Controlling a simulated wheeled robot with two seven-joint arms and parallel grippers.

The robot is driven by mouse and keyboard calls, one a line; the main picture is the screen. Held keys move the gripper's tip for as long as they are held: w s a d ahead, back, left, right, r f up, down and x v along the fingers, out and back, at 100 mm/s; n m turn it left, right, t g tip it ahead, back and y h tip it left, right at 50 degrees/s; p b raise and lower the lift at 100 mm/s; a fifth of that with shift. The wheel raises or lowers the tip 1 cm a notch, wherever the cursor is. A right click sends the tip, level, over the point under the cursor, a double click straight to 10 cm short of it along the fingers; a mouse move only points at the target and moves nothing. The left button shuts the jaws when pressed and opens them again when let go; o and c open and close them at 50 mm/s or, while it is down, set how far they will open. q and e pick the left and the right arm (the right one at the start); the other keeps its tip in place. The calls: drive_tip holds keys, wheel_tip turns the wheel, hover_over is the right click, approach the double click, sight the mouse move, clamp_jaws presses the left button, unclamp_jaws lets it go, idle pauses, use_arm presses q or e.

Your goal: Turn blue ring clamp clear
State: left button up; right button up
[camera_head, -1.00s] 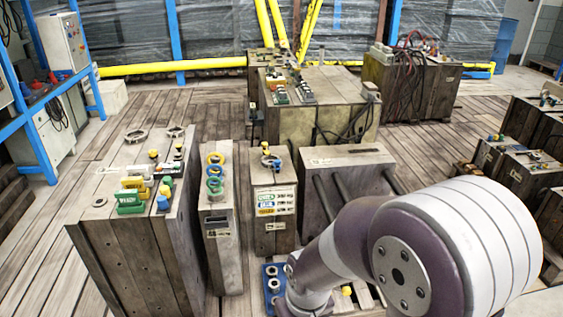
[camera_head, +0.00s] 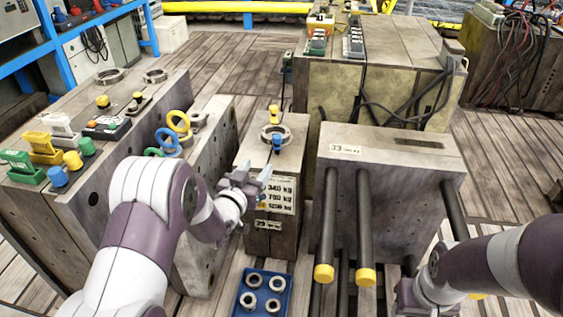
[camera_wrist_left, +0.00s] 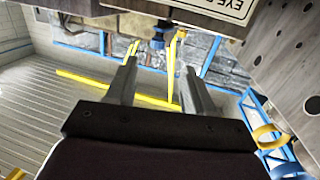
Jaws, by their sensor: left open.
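A blue clamp (camera_head: 277,142) sits at the front of a grey metal ring (camera_head: 283,129) on top of a narrow mould block (camera_head: 243,150). A yellow clamp (camera_head: 274,114) stands at the ring's back. My left gripper (camera_head: 257,176) is open in front of the block's labelled face, a little below the blue clamp and apart from it. In the left wrist view the blue clamp (camera_wrist_left: 158,40) shows beyond the open, empty fingers (camera_wrist_left: 157,72). My right arm enters at the lower right, with its gripper (camera_head: 408,294) at the bottom edge; its fingers are not clear.
A block with yellow-tipped rods (camera_head: 365,278) stands to the right. Blocks on the left carry yellow and blue rings (camera_head: 167,141) and several coloured clamps. A blue tray (camera_head: 285,297) of small rings lies below my left gripper.

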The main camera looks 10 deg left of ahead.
sight(275, 141)
use_arm(q)
drive_tip(key=shift+t, duration=0.3)
drive_tip(key=b+x, duration=0.4)
drive_tip(key=x, duration=0.7)
drive_tip(key=shift+w+d, duration=0.15)
drive_tip(key=shift+w, duration=0.1)
drive_tip(key=shift+w+d+r, duration=0.1)
drive_tip(key=shift+w, duration=0.45)
use_arm(e)
wheel_tip(275, 141, down, 5)
drive_tip(key=shift+f, duration=0.15)
use_arm(q)
clamp_jaws()
